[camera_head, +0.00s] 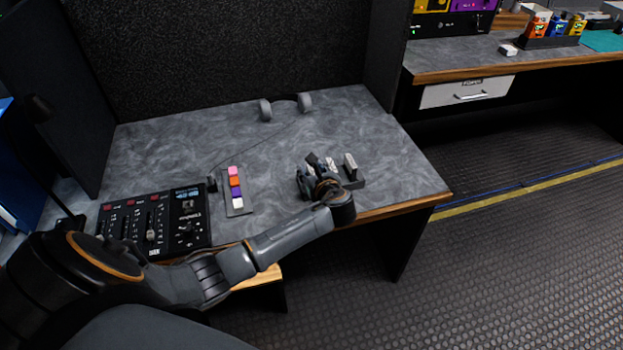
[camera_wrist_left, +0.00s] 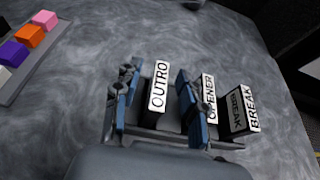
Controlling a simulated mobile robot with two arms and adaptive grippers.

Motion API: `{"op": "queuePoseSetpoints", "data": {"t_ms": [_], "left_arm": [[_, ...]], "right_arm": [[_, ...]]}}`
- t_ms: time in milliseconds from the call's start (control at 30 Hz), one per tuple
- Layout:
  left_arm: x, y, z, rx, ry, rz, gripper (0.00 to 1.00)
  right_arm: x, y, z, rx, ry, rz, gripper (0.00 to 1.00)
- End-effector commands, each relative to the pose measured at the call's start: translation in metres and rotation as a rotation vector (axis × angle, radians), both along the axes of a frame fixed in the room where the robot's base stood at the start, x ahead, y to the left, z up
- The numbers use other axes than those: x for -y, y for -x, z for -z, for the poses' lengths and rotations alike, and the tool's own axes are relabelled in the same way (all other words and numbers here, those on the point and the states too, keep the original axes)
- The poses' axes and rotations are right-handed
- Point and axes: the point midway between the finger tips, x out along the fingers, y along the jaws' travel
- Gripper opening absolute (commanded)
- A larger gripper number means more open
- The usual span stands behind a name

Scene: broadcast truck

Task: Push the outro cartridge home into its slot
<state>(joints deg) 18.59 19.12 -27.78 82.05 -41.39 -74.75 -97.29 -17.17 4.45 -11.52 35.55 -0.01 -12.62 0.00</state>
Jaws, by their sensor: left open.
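The outro cartridge (camera_wrist_left: 158,85) is dark with a white "OUTRO" label and stands in the dark cartridge rack (camera_wrist_left: 228,146). My left gripper (camera_wrist_left: 156,104) is open, with one blue-padded finger on each side of it; gaps show between the label and the fingers. How deep the cartridge sits is hard to tell. The opener cartridge (camera_wrist_left: 210,100) is just right of the right finger, partly hidden by it. The break cartridge (camera_wrist_left: 239,110) stands at the right end. In the head view, my left gripper (camera_head: 316,180) covers the left part of the rack (camera_head: 356,183). My right gripper is out of view.
A strip of coloured blocks (camera_head: 235,190) and a mixer panel (camera_head: 153,222) lie left of the rack on the grey desk (camera_head: 378,130). Headphones (camera_head: 286,106) lie at the back. The desk's wooden front edge (camera_head: 405,207) is close to the rack.

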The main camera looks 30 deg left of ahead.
Motion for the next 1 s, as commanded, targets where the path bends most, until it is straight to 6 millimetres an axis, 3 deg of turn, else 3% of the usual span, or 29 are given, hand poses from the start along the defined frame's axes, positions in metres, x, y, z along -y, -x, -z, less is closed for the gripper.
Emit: {"op": "queuePoseSetpoints", "data": {"t_ms": [200,400,767,1000], "left_arm": [[-0.001,0.000,0.001,-0.001,0.001,0.000,0.41],[-0.001,0.000,0.001,-0.001,0.001,0.000,0.01],[0.000,0.000,0.000,0.000,0.000,0.000,0.00],[-0.001,-0.001,-0.018,0.003,0.001,-0.001,0.00]], "right_arm": [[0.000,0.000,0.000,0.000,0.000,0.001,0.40],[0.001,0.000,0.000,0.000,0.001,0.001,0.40],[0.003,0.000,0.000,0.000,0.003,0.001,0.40],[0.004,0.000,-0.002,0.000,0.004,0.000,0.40]]}}
